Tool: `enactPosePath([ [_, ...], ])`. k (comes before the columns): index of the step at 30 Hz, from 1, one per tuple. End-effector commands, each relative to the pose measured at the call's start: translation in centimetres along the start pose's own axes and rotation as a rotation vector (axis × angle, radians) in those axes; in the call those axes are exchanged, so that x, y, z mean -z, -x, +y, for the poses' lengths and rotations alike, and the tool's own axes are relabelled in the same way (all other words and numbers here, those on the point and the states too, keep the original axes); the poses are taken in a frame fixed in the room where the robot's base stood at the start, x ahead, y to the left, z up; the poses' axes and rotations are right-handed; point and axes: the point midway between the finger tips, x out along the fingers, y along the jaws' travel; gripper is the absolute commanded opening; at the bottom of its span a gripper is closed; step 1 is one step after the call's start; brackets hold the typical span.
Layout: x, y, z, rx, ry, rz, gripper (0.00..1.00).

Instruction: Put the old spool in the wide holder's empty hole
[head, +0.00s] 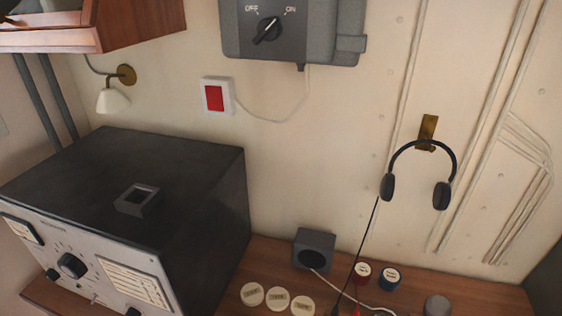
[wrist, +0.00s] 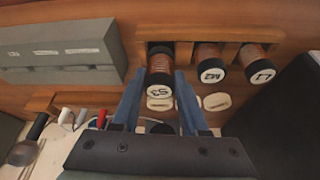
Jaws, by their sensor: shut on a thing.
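In the wrist view my gripper (wrist: 160,76) has its two blue-grey fingers on either side of a spool marked S3 (wrist: 160,91), shut on it. This spool has a dark rim, a pale end face and copper-coloured winding. Its far end is at a wooden rack (wrist: 225,33); I cannot tell how far it sits in it. Two similar spools, M2 (wrist: 210,72) and L1 (wrist: 261,72), are in the rack to the right. No label tells which spool is old or which holder is wide. I see no empty hole clearly. The head view does not show my gripper.
In the head view a black equipment box (head: 190,180) stands left of a wooden desk (head: 262,262). A grey speaker-like box (head: 314,245), pale discs (head: 277,298) and small jars (head: 389,278) crowd the desk. Headphones (head: 441,195) hang on the wall.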

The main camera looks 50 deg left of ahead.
Motion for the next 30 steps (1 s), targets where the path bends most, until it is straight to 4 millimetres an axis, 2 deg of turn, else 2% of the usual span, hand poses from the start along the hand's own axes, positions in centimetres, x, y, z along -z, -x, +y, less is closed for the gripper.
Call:
enactPosePath([
  [30,-0.26,-0.79,0.01,0.0,-0.001,0.002,0.0],
])
